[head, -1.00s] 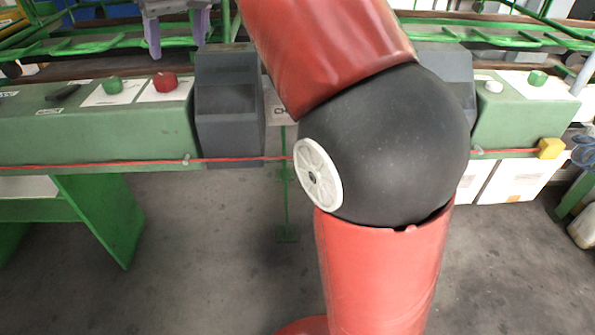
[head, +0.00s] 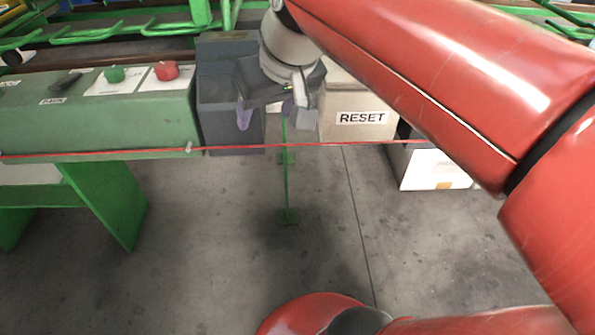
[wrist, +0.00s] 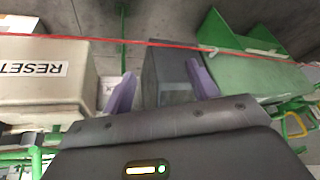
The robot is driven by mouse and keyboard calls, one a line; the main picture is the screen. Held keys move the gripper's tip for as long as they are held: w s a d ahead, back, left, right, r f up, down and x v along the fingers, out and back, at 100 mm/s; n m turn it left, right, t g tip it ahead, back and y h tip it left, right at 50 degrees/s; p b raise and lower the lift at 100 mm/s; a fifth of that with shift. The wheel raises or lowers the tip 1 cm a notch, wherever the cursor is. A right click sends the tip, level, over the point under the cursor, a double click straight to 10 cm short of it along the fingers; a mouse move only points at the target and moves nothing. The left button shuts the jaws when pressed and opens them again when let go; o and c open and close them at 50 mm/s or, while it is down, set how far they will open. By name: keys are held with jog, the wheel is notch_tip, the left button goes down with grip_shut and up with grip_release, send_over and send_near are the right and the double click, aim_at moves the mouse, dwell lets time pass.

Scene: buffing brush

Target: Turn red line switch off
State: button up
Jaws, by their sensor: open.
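A thin red line (head: 100,154) runs left to right along the front of the machine, past the green console and the grey housing. It also crosses the top of the wrist view (wrist: 150,43). A red knob (head: 166,70) sits on a white plate on the green console at left. My gripper (head: 265,113) is open and empty, pointing down in front of the grey housing, right of the red knob. In the wrist view its purple fingers (wrist: 160,85) are apart, with the line beyond their tips. I cannot tell which part is the line's switch.
A green knob (head: 115,74) and a dark lever (head: 65,82) share the green console (head: 150,120). The grey housing (head: 222,130) stands behind my gripper. A beige RESET box (head: 350,92) is right of it. My red arm covers the right side. The floor in front is clear.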

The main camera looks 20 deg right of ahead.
jog(key=s+d+f+m+h, duration=0.1)
jog(key=s+f, duration=0.6)
jog(key=f, duration=0.1)
jog(key=shift+s+d+f+t+p, duration=0.15)
jog(key=shift+s+d+t+p, duration=0.15)
jog(key=shift+d+p, duration=0.1)
jog(key=shift+s+d+f+h, duration=0.15)
jog(key=shift+s+f, duration=0.3)
jog(key=shift+f, duration=0.25)
jog(key=shift+s+f+h, duration=0.15)
jog(key=shift+s+f, duration=0.3)
jog(key=shift+f, duration=0.2)
jog(key=shift+c, duration=0.3)
